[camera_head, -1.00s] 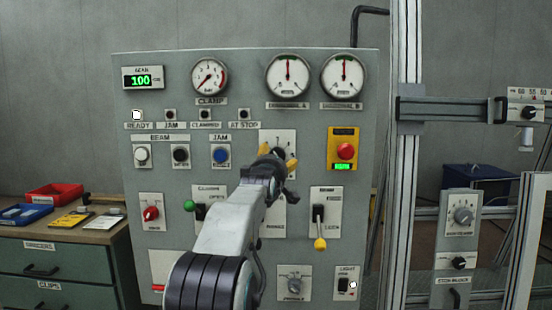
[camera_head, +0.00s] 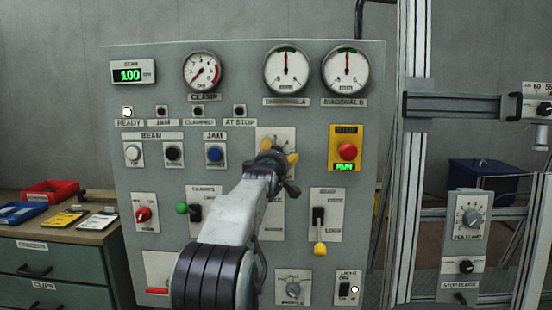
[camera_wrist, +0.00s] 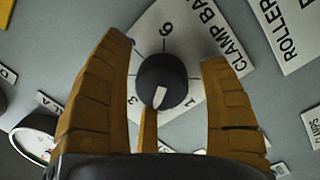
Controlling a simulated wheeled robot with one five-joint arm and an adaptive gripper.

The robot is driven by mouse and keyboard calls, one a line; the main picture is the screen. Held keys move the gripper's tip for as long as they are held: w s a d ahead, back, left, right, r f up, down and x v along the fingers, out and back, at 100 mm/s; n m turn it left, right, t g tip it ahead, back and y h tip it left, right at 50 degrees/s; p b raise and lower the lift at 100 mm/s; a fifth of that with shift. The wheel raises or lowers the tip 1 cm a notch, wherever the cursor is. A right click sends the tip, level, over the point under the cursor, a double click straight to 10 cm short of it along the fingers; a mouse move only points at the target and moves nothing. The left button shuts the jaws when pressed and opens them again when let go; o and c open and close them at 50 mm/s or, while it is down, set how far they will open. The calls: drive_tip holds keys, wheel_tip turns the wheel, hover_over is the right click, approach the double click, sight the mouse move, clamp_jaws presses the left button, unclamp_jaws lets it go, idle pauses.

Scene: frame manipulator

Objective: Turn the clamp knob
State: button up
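The clamp knob (camera_wrist: 162,82) is round and black with a white pointer, on a white plate (camera_wrist: 185,35) marked CLAMP BAR with numbers around it. In the wrist view it shows between the two tan fingers of my gripper (camera_wrist: 160,95), with a visible gap on each side. My gripper is open; I cannot tell how far its tips are from the panel. In the head view my gripper (camera_head: 272,160) is in front of the plate (camera_head: 276,134) and hides the knob. A thin tan part (camera_wrist: 148,130) shows below the knob in the wrist view.
The grey panel (camera_head: 240,118) carries gauges, buttons, a red stop button (camera_head: 347,151) on yellow, a green-tipped lever (camera_head: 182,208) and a yellow-tipped lever (camera_head: 320,248). A metal frame (camera_head: 414,160) stands at right. Drawers with trays (camera_head: 20,213) are at left.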

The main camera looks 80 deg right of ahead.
drive_tip(key=shift+f, duration=0.15)
drive_tip(key=c, duration=1.1)
drive_tip(key=shift+o, duration=0.2)
drive_tip(key=shift+f+n, duration=0.1)
drive_tip(key=shift+n, duration=0.2)
drive_tip(key=n+b, duration=0.1)
drive_tip(key=n, duration=0.1)
drive_tip(key=shift+n, duration=0.3)
drive_tip(key=shift+n+h+b, duration=0.3)
drive_tip(key=shift+n+b, duration=0.2)
drive_tip(key=shift+n, duration=1.5)
drive_tip(key=shift+r, duration=0.2)
